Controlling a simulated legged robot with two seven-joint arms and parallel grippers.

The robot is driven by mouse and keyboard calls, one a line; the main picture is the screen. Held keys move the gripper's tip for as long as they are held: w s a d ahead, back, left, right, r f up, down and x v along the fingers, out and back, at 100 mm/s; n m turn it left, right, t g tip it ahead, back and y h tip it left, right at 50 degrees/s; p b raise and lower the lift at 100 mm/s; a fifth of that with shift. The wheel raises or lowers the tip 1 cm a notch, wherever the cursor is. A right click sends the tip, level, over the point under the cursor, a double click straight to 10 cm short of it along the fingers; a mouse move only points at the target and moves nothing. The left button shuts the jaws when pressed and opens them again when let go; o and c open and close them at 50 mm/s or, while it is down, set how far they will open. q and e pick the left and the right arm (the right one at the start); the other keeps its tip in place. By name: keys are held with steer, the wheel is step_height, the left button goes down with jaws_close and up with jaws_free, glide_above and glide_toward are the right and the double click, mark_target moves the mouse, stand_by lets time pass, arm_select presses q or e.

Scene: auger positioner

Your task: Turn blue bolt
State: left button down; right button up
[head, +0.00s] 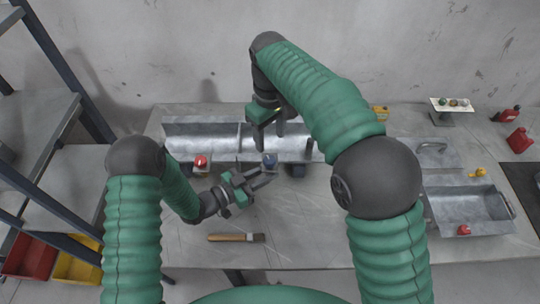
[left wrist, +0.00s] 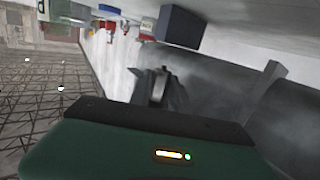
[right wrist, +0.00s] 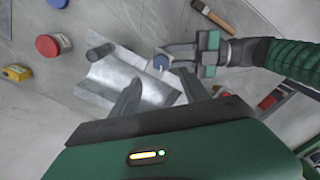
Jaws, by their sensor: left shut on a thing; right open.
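The blue bolt (head: 269,159) is at the front side of the grey metal trough (head: 215,132), near its middle. In the right wrist view the blue bolt (right wrist: 160,62) shows at the tips of my left gripper (right wrist: 170,57). In the head view my left gripper (head: 268,179) reaches in from the lower left. It is shut on the bolt; the exact contact is hard to make out. The left wrist view shows its fingers (left wrist: 155,86) close together. My right gripper (head: 283,127) is open and empty above the trough, pointing down; its fingers (right wrist: 160,98) show apart.
A red knob (head: 201,161) stands left of the blue bolt. A wooden-handled brush (head: 236,238) lies on the table's front part. A metal tray (head: 465,208) stands at the right, with a red item (head: 463,230) in it. The bench around the brush is clear.

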mark_target(270, 159)
step_height(270, 159, down, 9)
steer(key=shift+f, duration=0.1)
jaws_close()
stand_by(0.4)
